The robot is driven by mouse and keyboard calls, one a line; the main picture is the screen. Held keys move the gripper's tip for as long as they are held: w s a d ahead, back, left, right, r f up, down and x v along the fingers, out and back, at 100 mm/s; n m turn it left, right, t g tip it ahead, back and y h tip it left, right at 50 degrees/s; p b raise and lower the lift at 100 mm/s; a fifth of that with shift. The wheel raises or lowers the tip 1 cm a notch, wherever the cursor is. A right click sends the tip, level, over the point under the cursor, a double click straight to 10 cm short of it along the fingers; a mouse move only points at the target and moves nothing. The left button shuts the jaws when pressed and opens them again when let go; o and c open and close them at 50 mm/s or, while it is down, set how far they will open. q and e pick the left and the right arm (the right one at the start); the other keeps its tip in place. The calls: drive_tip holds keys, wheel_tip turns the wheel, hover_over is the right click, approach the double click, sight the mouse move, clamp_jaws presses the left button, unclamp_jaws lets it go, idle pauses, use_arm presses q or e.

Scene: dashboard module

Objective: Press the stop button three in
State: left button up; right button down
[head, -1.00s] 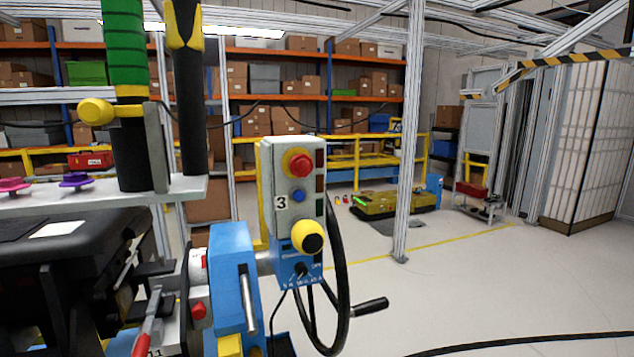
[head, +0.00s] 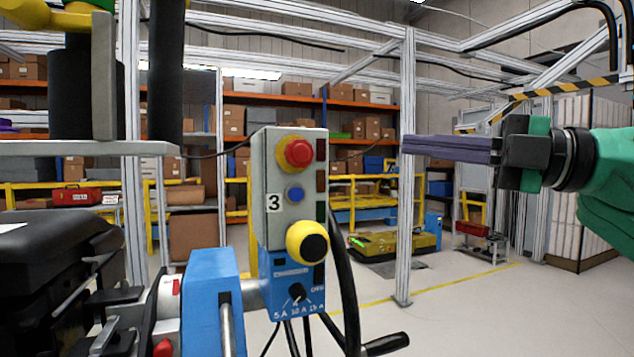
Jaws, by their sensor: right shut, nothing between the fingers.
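The stop button (head: 298,152) is a red mushroom head on a yellow ring near the top of a grey control box (head: 281,234) marked 3. Below it on the same box are a blue button (head: 295,194) and a yellow knob with a black face (head: 307,243). My right gripper (head: 408,147) comes in from the right with its fingers shut and empty. Its fingertips point left, at about the button's height in the picture, with a clear gap to the right of the box. My left gripper is not in view.
A blue unit with a dial (head: 297,292) sits under the box, with black cables hanging below. A silver post (head: 407,220) stands behind my right gripper. A grey shelf (head: 85,149) and dark machinery (head: 60,262) fill the left. The picture between box and post is mostly open.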

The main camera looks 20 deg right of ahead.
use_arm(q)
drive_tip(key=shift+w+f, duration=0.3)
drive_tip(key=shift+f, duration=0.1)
use_arm(e)
drive_tip(key=shift+n+g, duration=0.6)
drive_tip(key=s+a, duration=0.1)
drive_tip(key=s+a+f, duration=0.1)
drive_tip(key=a, duration=0.1)
drive_tip(key=shift+s+a, duration=0.2)
drive_tip(key=shift+s, duration=0.1)
drive_tip(key=p, duration=2)
approach(293, 155)
drive_tip(key=x, duration=0.2)
drive_tip(key=r+x, duration=0.1)
drive_tip(key=x, duration=0.2)
drive_tip(key=shift+a+r, duration=0.1)
drive_tip(key=shift+a, duration=0.1)
drive_tip(key=shift+w+f+p, duration=0.15)
drive_tip(key=shift+f+p, duration=0.1)
drive_tip(key=shift+p, duration=0.35)
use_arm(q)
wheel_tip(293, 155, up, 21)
use_arm(e)
drive_tip(key=shift+f, duration=0.25)
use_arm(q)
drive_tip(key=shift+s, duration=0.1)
